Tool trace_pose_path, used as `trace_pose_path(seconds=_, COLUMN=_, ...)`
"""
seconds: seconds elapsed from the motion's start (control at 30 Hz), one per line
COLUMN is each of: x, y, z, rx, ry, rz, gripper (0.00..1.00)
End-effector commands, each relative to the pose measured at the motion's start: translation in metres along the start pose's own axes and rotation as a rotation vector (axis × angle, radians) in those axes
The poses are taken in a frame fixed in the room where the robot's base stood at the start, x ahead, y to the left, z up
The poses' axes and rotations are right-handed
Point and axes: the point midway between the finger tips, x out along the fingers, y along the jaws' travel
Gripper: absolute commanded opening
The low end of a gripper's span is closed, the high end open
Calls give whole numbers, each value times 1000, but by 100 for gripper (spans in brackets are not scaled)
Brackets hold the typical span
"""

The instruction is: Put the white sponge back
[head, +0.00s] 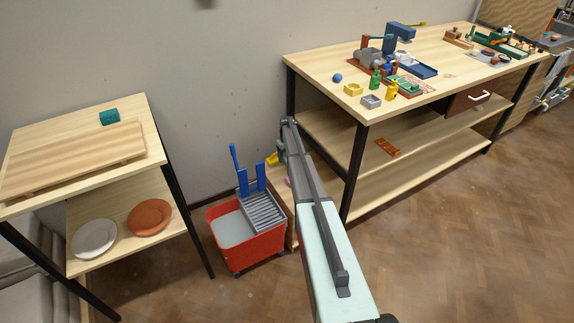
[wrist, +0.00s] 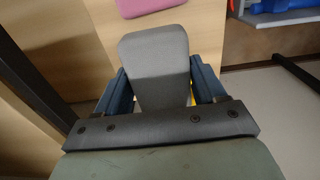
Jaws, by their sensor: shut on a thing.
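My gripper (wrist: 160,82) is shut on the white sponge (wrist: 155,57), a rounded block that looks grey in the shade of the wrist view. Its blue-grey fingers press on the block's two sides. A pale wooden surface (wrist: 95,60) lies beyond it; I cannot tell whether the sponge touches it. A pink piece (wrist: 150,7) lies on the wood ahead of the sponge, and a bit of yellow (wrist: 192,100) shows beside the right finger.
In the head view a red mop bucket (head: 248,250) with a grey wringer stands left of my arm. A low wooden unit (head: 291,232) is squeezed between bucket and large table (head: 330,75). A side table (head: 30,148) with a teal roll (head: 109,117) stands left. Right floor is clear.

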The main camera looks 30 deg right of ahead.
Motion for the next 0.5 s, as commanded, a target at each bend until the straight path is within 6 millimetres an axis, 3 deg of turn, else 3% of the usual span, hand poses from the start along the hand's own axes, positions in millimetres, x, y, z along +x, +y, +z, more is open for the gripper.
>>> trace_pose_path(seconds=0.5, x=50, y=0, z=0, rx=1, ry=-1, rz=0, gripper=41)
